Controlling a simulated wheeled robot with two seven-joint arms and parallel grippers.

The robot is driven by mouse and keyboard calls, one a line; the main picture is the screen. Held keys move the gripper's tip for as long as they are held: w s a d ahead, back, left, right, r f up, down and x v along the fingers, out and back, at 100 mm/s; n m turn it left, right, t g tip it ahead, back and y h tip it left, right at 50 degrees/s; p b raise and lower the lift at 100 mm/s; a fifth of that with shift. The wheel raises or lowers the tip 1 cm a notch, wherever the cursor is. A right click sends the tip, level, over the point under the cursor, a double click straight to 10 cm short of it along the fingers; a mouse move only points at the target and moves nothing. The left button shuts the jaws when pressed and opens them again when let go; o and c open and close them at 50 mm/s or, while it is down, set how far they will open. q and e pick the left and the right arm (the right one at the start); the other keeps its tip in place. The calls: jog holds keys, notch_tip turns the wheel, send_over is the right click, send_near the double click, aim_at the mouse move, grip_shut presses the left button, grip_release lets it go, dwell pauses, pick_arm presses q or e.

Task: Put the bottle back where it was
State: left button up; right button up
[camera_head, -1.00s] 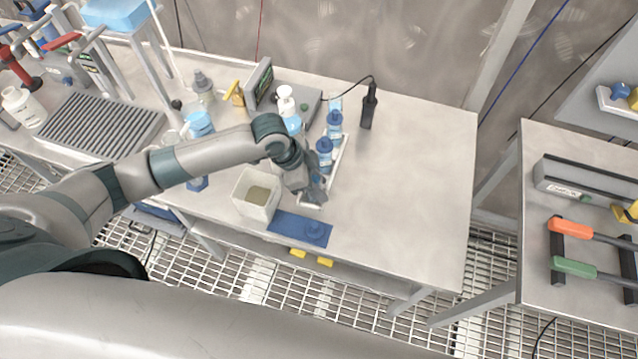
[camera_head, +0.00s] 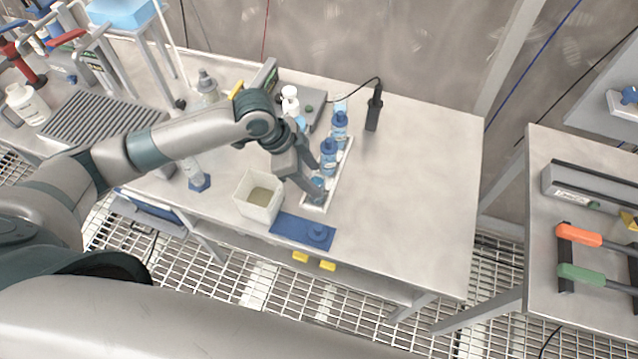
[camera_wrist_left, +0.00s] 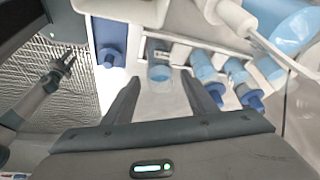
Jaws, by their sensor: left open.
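A light blue bottle (camera_head: 317,184), with no cap visible on it, stands at the near end of a narrow white tray (camera_head: 341,172). It also shows in the left wrist view (camera_wrist_left: 160,73). My left gripper (camera_head: 311,188) is open, with its fingers on either side of the bottle and a gap to it in the wrist view. The fingers partly hide the bottle in the head view. Two blue bottles with dark blue caps, a middle one (camera_head: 329,153) and a far one (camera_head: 340,128), stand behind it in the tray.
A blue mat (camera_head: 290,226) with a round dark blue cap-like piece (camera_head: 318,233) lies at the table's front edge. An open white container (camera_head: 250,207) stands left of the tray. A black handheld device (camera_head: 374,110) stands behind. The table's right side is clear.

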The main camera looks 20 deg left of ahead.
pick_arm(q)
jog(key=shift+b+v, duration=0.45)
jog(key=shift+v, duration=2.3)
